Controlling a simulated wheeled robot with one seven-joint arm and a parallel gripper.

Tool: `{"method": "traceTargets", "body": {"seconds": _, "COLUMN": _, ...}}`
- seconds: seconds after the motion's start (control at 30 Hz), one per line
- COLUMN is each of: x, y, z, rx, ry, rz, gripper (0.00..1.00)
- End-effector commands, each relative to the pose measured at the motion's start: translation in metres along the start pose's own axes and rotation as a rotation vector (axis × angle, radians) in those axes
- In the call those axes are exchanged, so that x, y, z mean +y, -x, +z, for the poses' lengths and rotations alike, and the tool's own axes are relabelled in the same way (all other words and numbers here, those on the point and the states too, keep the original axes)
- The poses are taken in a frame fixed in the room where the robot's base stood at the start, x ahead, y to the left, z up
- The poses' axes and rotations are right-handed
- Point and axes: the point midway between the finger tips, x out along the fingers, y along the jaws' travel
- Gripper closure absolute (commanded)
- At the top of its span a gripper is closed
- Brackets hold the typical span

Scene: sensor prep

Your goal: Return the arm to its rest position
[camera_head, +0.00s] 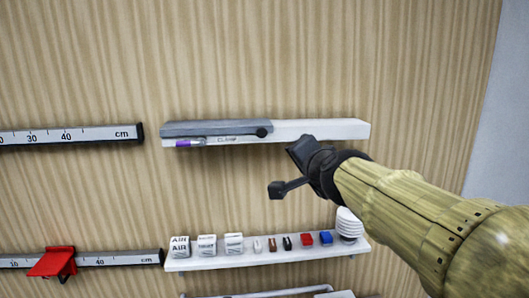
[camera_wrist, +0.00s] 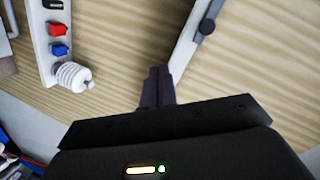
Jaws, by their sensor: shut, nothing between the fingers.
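My gripper (camera_head: 277,189) is black and sits at the end of my tan arm, which reaches in from the right in the head view. It hangs in front of the wood-grain panel (camera_head: 220,90), between the upper shelf (camera_head: 318,130) and the lower shelf (camera_head: 205,264). In the wrist view, the dark fingers (camera_wrist: 158,85) are together with nothing between them. The black gripper body fills the bottom of that view. The gripper appears apart from both shelves.
The upper shelf bears a grey bar (camera_head: 215,128). The lower shelf holds white labelled blocks (camera_head: 207,246), small coloured pieces and a white ribbed cylinder (camera_head: 348,223). A ruler rail (camera_head: 70,136) is at left. Below it, a red slider (camera_head: 52,262) sits on another rail.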

Motion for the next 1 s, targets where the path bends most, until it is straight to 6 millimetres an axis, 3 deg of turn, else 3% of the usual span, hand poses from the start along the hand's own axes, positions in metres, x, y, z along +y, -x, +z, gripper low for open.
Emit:
{"method": "traceTargets", "body": {"seconds": 0.03, "x": 0.03, "y": -0.009, "z": 0.018, "rx": -0.039, "ry": 0.046, "rz": 0.052, "gripper": 1.0}}
{"method": "traceTargets", "body": {"seconds": 0.3, "x": 0.175, "y": -0.019, "z": 0.102, "rx": -0.297, "ry": 0.328, "rz": 0.306, "gripper": 1.0}}
{"method": "traceTargets", "body": {"seconds": 0.47, "x": 0.26, "y": -0.002, "z": 0.149, "rx": -0.484, "ry": 0.489, "rz": 0.437, "gripper": 1.0}}
{"method": "traceTargets", "body": {"seconds": 0.63, "x": 0.345, "y": 0.035, "z": 0.196, "rx": -0.715, "ry": 0.65, "rz": 0.556, "gripper": 1.0}}
{"method": "traceTargets", "body": {"seconds": 0.7, "x": 0.371, "y": 0.052, "z": 0.21, "rx": -0.802, "ry": 0.705, "rz": 0.589, "gripper": 1.0}}
{"method": "traceTargets", "body": {"seconds": 0.8, "x": 0.395, "y": 0.07, "z": 0.222, "rx": -0.89, "ry": 0.759, "rz": 0.616, "gripper": 1.0}}
{"method": "traceTargets", "body": {"seconds": 1.0, "x": 0.403, "y": 0.079, "z": 0.226, "rx": -0.928, "ry": 0.784, "rz": 0.625, "gripper": 1.0}}
